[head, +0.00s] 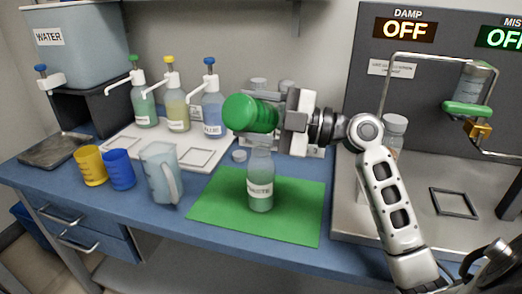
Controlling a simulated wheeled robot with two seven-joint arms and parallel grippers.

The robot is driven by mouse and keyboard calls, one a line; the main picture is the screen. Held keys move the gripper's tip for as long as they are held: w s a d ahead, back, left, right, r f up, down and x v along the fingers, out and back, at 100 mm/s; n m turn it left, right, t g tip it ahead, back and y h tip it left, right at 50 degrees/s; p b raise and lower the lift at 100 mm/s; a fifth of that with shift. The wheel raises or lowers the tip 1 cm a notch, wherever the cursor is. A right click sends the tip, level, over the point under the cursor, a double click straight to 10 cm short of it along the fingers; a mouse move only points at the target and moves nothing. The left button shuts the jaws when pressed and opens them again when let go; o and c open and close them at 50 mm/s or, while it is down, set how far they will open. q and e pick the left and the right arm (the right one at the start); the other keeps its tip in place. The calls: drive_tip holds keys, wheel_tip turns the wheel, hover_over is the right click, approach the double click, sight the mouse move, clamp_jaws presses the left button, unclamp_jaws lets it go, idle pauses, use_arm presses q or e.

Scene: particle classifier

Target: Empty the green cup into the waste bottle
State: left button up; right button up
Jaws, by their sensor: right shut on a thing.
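The green cup (247,114) is in my right gripper (290,112), tipped on its side. Its round green end faces left and towards the camera. I cannot see into it. The gripper is shut on the cup at its right side. The waste bottle (261,189) stands upright on the green mat (219,204), its neck just below the held cup. The bottle is clear with a white "WASTE" label and looks greenish inside. My left gripper is out of view.
A clear jug (158,174), blue cup (119,170) and yellow cup (90,165) stand left of the mat. Several pump bottles (176,108) stand on a white tray (127,147) behind. A metal station (476,222) with a funnel stand is on the right. The mat's right part is clear.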

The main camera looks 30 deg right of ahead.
use_arm(q)
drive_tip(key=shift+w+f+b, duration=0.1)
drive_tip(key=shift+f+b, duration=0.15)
drive_tip(key=shift+b, duration=0.5)
use_arm(e)
drive_tip(key=shift+w+d+r+m+t, duration=0.15)
drive_tip(key=shift+d+m+t, duration=0.2)
drive_tip(key=shift+m, duration=0.45)
use_arm(q)
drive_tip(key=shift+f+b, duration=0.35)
drive_tip(key=shift+b, duration=0.2)
use_arm(e)
drive_tip(key=shift+w+d+r+m+t, duration=0.15)
drive_tip(key=shift+d+m+t, duration=0.15)
drive_tip(key=shift+m, duration=0.3)
idle(1.0)
